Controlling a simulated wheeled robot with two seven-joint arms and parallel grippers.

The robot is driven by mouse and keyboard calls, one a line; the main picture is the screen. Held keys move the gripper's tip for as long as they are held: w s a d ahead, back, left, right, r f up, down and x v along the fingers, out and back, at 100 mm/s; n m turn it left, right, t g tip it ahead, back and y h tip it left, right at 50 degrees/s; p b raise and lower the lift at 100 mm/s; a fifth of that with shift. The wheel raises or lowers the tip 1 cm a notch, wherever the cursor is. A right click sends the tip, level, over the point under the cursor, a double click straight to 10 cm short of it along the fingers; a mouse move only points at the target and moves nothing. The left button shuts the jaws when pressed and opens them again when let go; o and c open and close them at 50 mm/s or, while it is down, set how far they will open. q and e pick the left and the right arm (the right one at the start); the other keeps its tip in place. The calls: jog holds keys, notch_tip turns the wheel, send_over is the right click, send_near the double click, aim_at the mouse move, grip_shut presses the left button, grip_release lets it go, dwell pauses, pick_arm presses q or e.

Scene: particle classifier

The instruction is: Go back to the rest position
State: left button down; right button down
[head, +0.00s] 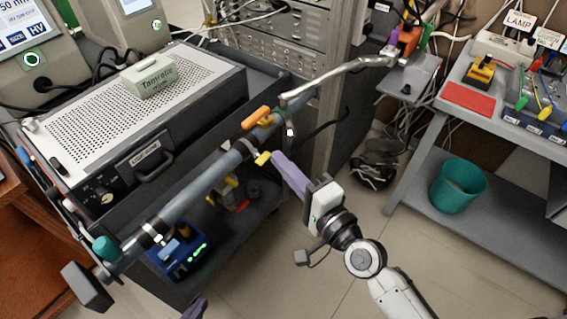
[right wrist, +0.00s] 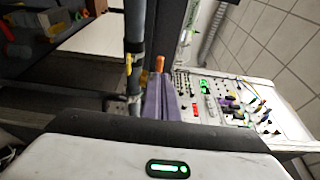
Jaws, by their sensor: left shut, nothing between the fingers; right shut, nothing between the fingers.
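My right gripper (head: 279,158) has purple fingers, closed together with nothing between them. In the head view it points up and left, its tips close to a yellow knob (head: 263,158) on the grey pipe (head: 205,182); I cannot tell whether they touch. The right wrist view shows the same purple fingers (right wrist: 160,98) shut, beside the pipe and an orange-tipped part. Of my left gripper (head: 195,309) only a purple part shows at the bottom edge in the head view; it is shut and the rest is out of frame.
The pipe runs diagonally along a dark cart (head: 285,85) carrying a perforated metal instrument (head: 95,120) with a green block (head: 149,76) on top. A grey bench (head: 430,150) with a red pad (head: 467,98) and a teal bin (head: 457,186) stand right. Floor is clear at bottom centre.

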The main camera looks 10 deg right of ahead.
jog(key=s+d+f+n+g+h, duration=0.2)
jog(key=s+d+f+n, duration=0.1)
jog(key=s+f, duration=0.3)
jog(key=s+d+f+n+g+h, duration=0.2)
jog(key=s+d+f+n, duration=0.2)
jog(key=f, duration=0.6)
jog(key=s+d+f+n+g+h, duration=0.2)
jog(key=s+d+f+n+g, duration=0.1)
jog(key=s+f+n, duration=0.4)
jog(key=s+d, duration=0.1)
jog(key=s, duration=0.2)
jog(key=shift+s+d+f, duration=0.15)
jog(key=shift+d+f, duration=0.1)
jog(key=shift+f, duration=0.15)
